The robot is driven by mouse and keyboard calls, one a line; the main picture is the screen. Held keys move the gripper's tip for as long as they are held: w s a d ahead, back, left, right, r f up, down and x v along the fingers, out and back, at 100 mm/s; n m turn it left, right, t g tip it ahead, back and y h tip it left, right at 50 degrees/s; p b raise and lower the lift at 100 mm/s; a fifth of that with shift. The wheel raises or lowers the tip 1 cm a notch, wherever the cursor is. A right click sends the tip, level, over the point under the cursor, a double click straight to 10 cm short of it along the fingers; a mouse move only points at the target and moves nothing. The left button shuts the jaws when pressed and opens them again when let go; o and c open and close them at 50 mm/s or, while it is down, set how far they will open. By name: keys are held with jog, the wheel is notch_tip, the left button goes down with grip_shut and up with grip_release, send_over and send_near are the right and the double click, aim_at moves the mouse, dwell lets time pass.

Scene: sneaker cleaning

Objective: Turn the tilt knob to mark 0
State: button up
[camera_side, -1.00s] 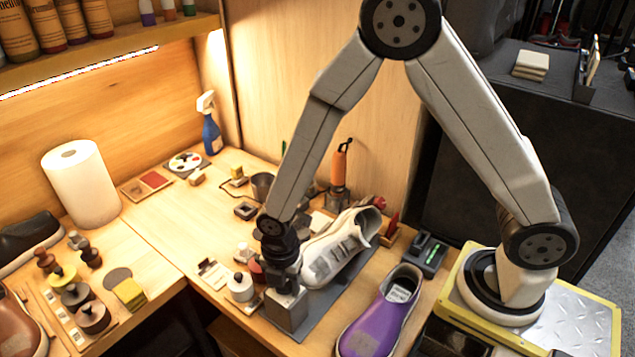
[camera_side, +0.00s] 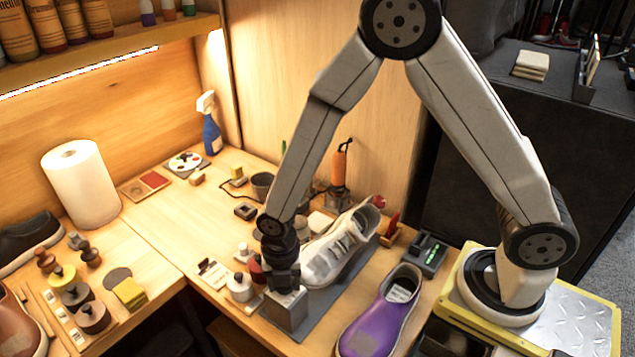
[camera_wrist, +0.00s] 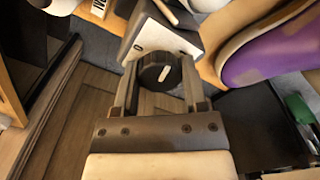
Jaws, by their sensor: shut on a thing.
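The tilt knob (camera_wrist: 160,73) is a black disc with a white mark, on the end of a grey block. My gripper (camera_wrist: 160,82) is shut on it in the wrist view, one finger on each side. The white mark on the knob slants slightly. The grey block (camera_side: 287,313) stands at the near end of the grey stand base in the side view, where my gripper (camera_side: 284,284) is low against it and hides the knob. The white sneaker (camera_side: 335,252) sits on the stand behind the block.
A purple shoe (camera_side: 382,312) stands right of the stand. A white-lidded jar (camera_side: 240,287) and small bottles stand close on the left. An orange-handled tool (camera_side: 339,165) stands behind. Bare tabletop (camera_side: 165,240) lies further left.

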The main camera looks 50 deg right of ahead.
jog(key=shift+n, duration=2)
jog(key=o, duration=1)
jog(key=shift+m, duration=2.3)
jog(key=shift+m, duration=0.3)
